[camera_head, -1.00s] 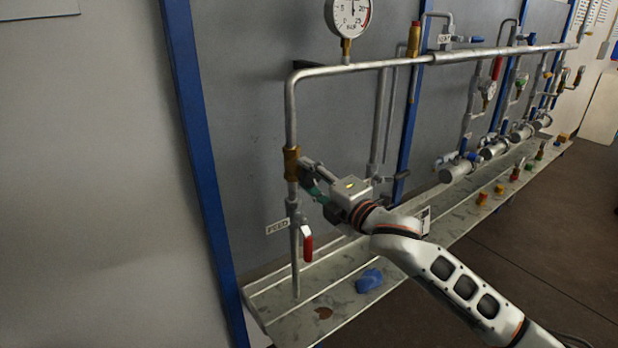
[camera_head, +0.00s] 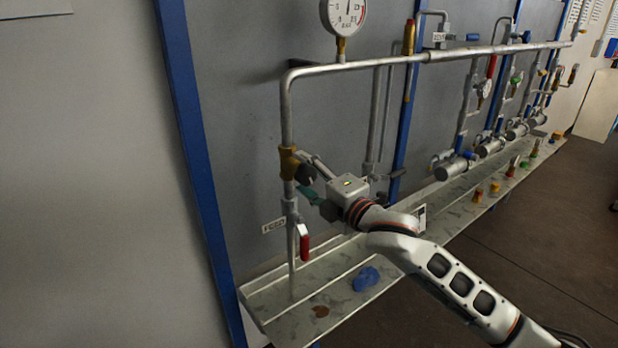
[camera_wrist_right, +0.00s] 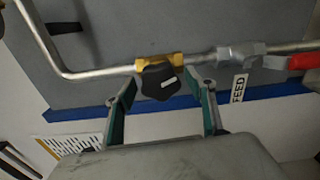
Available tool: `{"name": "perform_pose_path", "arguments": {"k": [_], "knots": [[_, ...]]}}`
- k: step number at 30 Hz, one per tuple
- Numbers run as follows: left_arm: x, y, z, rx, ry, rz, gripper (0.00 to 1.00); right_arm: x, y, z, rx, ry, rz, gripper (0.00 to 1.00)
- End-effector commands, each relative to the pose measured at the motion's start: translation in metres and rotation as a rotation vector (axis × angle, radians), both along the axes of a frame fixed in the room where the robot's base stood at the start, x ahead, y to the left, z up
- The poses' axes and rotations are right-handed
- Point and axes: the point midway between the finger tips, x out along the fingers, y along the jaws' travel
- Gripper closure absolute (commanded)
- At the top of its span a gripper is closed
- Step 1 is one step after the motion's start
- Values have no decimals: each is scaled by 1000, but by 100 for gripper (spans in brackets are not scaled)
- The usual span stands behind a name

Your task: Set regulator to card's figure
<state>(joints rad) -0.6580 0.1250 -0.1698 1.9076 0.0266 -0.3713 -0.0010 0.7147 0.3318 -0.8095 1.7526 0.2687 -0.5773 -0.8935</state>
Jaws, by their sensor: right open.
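The regulator is a brass body (camera_head: 288,162) on the vertical pipe with a dark knob (camera_head: 305,174). In the right wrist view the brass body (camera_wrist_right: 181,60) carries the black knob (camera_wrist_right: 158,82), which has a pale mark. My right gripper (camera_head: 308,178) is at the regulator in the head view. In the right wrist view its two fingers (camera_wrist_right: 163,88) stand apart, with the knob toward the left finger; I cannot tell whether they touch. A round gauge (camera_head: 343,14) sits on top of the pipe, its needle too small to read surely. A small card-like plate (camera_head: 420,218) is partly behind my arm. My left gripper is not seen.
A red-handled valve (camera_head: 304,243) and a FEED label (camera_head: 273,226) are below the regulator. A blue object (camera_head: 366,279) lies on the metal tray (camera_head: 345,301). Several vessels and valves line the right.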

Motion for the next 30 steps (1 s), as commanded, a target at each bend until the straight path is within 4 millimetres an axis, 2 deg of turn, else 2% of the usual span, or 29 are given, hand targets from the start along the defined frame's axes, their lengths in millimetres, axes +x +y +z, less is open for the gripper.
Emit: {"name": "perform_pose_path", "arguments": {"k": [5, 18, 24, 30], "knots": [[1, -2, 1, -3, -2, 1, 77, -11, -9, -1, -1, 1, 0, 45], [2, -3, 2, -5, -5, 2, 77, -78, -58, -1, -2, 0, -1, 45], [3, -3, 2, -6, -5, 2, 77, -94, -69, 0, 0, 0, 0, 45], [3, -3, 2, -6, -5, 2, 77, -97, -70, 0, 1, -1, 0, 45]]}}
